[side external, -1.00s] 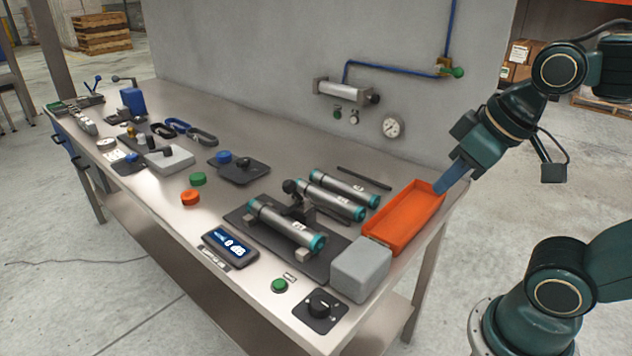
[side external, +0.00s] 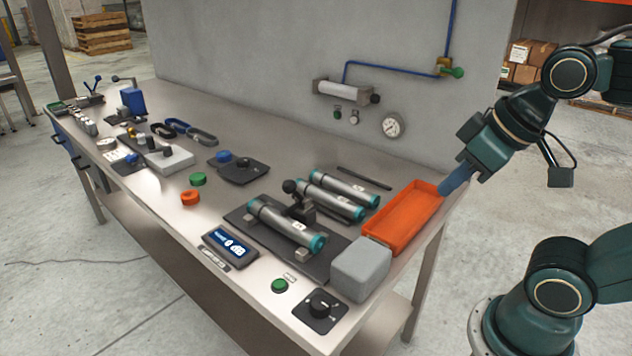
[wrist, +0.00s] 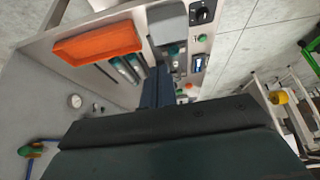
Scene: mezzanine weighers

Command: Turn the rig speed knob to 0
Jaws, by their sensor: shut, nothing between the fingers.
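The rig speed knob is most likely the black rotary knob (side external: 320,302) on a dark square plate at the bench's near right corner. It also shows at the top of the wrist view (wrist: 202,14). Its pointer setting is too small to read. A green button (side external: 279,286) and a display (side external: 229,246) are to its left. My gripper (side external: 445,188) is shut and empty, by the far right end of the orange tray, well apart from the knob. Its blue fingers also show in the wrist view (wrist: 157,85).
A grey block (side external: 361,268) stands between the knob and the orange tray (side external: 408,215). A grey wall with a gauge (side external: 391,126) rises behind the bench. The air above the knob is clear.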

